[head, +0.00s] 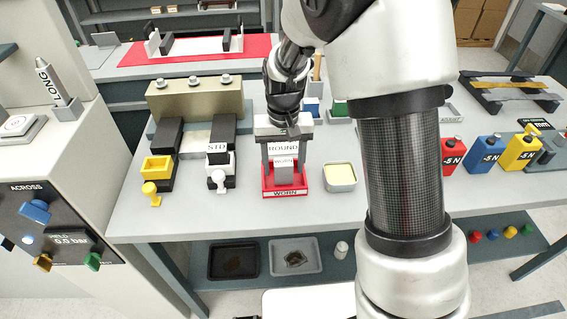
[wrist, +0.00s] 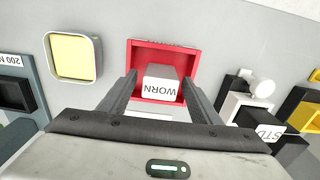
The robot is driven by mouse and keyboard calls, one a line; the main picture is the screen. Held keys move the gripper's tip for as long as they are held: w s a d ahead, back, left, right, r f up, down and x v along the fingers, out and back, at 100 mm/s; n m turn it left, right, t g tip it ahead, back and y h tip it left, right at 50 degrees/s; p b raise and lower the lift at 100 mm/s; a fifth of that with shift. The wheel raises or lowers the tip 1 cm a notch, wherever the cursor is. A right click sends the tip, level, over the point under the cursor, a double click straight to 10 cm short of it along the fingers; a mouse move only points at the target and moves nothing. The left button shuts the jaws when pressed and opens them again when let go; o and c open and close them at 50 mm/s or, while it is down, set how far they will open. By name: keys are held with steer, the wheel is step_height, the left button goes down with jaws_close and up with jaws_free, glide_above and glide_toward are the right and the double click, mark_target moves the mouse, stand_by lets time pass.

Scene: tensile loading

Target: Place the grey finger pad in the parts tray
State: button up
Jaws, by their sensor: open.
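A grey block labelled WORN (head: 284,176) stands in a red tray (head: 285,193), also labelled WORN. I cannot tell for sure whether this block is the grey finger pad. In the wrist view the block (wrist: 161,84) sits between the fingers of my gripper (wrist: 158,78), inside the red tray (wrist: 190,57). My gripper (head: 283,160) is open, with one finger on each side of the block; contact cannot be told. A grey tray (head: 316,267) with a dark item in it lies on the lower shelf; no label names the parts tray.
A cream-filled tin (head: 340,177) stands right of the red tray. A fixture labelled STD (head: 217,160) and a yellow one (head: 157,167) stand left. A black tray (head: 213,273) lies beside the grey one. Coloured weights (head: 485,152) stand at right. The front of the table is clear.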

mark_target(284, 162)
step_height(284, 162, up, 12)
steer(key=s+d+r+t, duration=0.2)
steer(key=s+d+r, duration=0.2)
steer(key=s, duration=0.6)
steer(key=s+d+r+t, duration=0.3)
steer(key=s+d+r, duration=0.2)
steer(key=s, duration=0.5)
steer(key=shift+d+r+t+p, duration=0.3)
steer(key=shift+r+p, duration=0.1)
steer(key=shift+r, duration=0.5)
